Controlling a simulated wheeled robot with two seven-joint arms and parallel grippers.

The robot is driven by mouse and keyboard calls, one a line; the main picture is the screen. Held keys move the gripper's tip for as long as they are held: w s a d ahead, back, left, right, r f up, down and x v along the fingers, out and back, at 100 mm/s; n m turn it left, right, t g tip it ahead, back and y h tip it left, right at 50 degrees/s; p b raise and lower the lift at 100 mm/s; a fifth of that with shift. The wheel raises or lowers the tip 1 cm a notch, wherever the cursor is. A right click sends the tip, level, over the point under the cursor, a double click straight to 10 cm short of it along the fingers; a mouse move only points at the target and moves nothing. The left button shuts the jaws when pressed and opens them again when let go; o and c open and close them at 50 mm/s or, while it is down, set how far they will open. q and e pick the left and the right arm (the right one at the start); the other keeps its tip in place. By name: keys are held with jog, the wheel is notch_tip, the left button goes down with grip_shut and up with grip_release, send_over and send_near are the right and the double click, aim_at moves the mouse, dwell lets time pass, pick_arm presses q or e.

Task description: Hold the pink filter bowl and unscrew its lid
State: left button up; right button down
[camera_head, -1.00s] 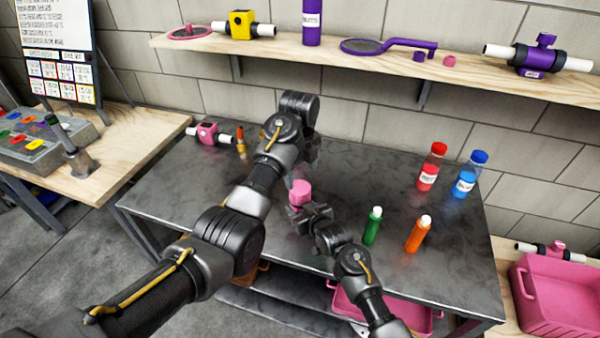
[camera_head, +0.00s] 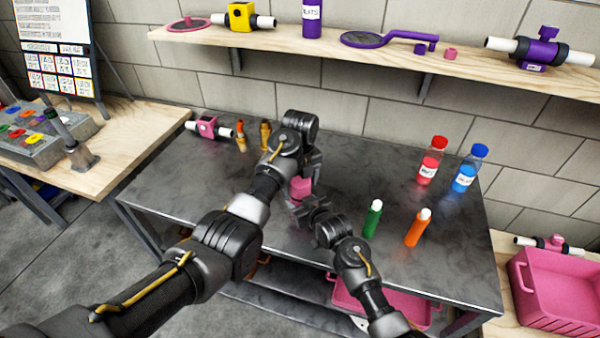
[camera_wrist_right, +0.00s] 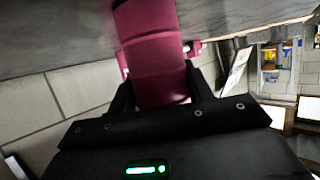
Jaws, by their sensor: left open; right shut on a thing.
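The pink filter bowl (camera_head: 301,188) is upright above the middle of the dark metal table in the head view. My right gripper (camera_head: 301,209) is shut around it from the near side. In the right wrist view, the pink cylinder (camera_wrist_right: 158,65) sits between the two black fingers of that gripper (camera_wrist_right: 162,92). My left gripper (camera_head: 312,167) is open at the top of the bowl, just above or around the lid. The lid is mostly hidden behind the left gripper, and I cannot tell whether the fingers touch it.
Green (camera_head: 373,218) and orange (camera_head: 418,228) bottles stand right of my right arm. Red-capped (camera_head: 430,162) and blue-capped (camera_head: 469,169) bottles stand farther back. A pink valve piece (camera_head: 207,127) and small orange-brown items (camera_head: 241,136) are at the back left. A wooden shelf (camera_head: 385,60) runs above.

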pick_arm(q)
jog(key=shift+f, duration=0.55)
jog(key=c, duration=1)
jog(key=n, duration=0.4)
jog(key=shift+n, duration=0.4)
jog(key=n, duration=0.5)
